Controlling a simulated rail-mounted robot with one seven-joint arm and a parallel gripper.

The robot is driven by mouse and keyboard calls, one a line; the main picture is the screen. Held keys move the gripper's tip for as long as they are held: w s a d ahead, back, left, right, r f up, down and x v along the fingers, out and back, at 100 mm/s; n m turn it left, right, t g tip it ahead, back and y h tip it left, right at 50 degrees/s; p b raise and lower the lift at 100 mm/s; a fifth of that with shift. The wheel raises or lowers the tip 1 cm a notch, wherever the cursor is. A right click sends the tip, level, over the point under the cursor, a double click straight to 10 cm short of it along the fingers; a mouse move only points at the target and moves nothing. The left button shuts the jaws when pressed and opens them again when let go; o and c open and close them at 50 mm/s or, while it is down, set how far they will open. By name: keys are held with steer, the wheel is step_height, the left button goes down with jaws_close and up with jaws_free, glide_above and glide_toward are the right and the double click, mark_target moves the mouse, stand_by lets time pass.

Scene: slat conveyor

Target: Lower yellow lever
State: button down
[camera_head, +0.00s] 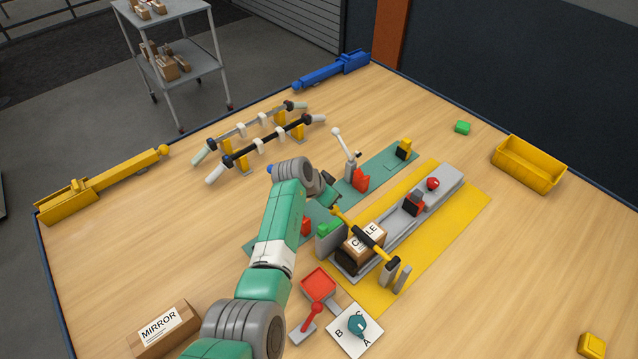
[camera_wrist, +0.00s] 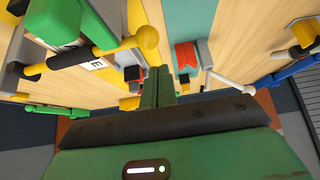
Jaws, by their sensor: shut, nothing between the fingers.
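A yellow lever (camera_head: 379,243) with a black middle section and a ball end spans the near part of the grey conveyor, above a cardboard box labelled CABLE (camera_head: 353,250). Its far end sits by grey posts on the right. In the wrist view its yellow ball (camera_wrist: 147,38) is just left of and beyond my fingers. My gripper (camera_head: 333,202) is shut and empty, close to the ball end; I cannot tell whether they touch. My green fingers (camera_wrist: 166,80) are together in the wrist view. Another yellow arm (camera_head: 105,184) with a ball end lies along the left table edge.
A white-handled lever (camera_head: 342,145) and a red block (camera_head: 361,181) stand behind my gripper. A green block (camera_head: 329,229) is beside the conveyor (camera_head: 405,218). A red tray (camera_head: 318,283) and an ABC dial (camera_head: 356,330) lie in front. The table's right side is mostly clear.

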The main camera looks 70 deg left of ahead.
steer(key=a+p+v, duration=0.1)
steer(key=v, duration=1)
steer(key=shift+a+r, duration=0.25)
steer(key=shift+w, duration=0.2)
steer(key=w+d+r+t+y, duration=0.2)
steer(key=w+d+r, duration=0.3)
steer(key=w+r, duration=0.5)
steer(key=w+d+r+m+t+y, duration=0.1)
steer(key=w+d+r+t, duration=0.4)
steer(key=d+r, duration=0.75)
steer(key=w+d+r+m+t+y, duration=0.1)
steer(key=w+d+r+m+t, duration=0.15)
steer(key=w+d+r, duration=0.65)
steer(key=s+d+r+t+h, duration=0.2)
steer(key=s+d+r+t, duration=0.15)
steer(key=d+r, duration=0.4)
steer(key=s+d+r+m+t+h, duration=0.15)
steer(key=s+d+r, duration=0.35)
steer(key=d, duration=0.6)
steer(key=s+d+r+t+h, duration=0.25)
steer(key=s+d+r, duration=0.3)
steer(key=d, duration=0.35)
step_height(320, 180, up, 22)
steer(key=s+d+t+p, duration=0.1)
steer(key=d+p, duration=0.1)
steer(key=p, duration=1.7)
steer(key=shift+s+t+p, duration=0.3)
steer(key=shift+s+p, duration=0.05)
steer(key=shift+p, duration=0.05)
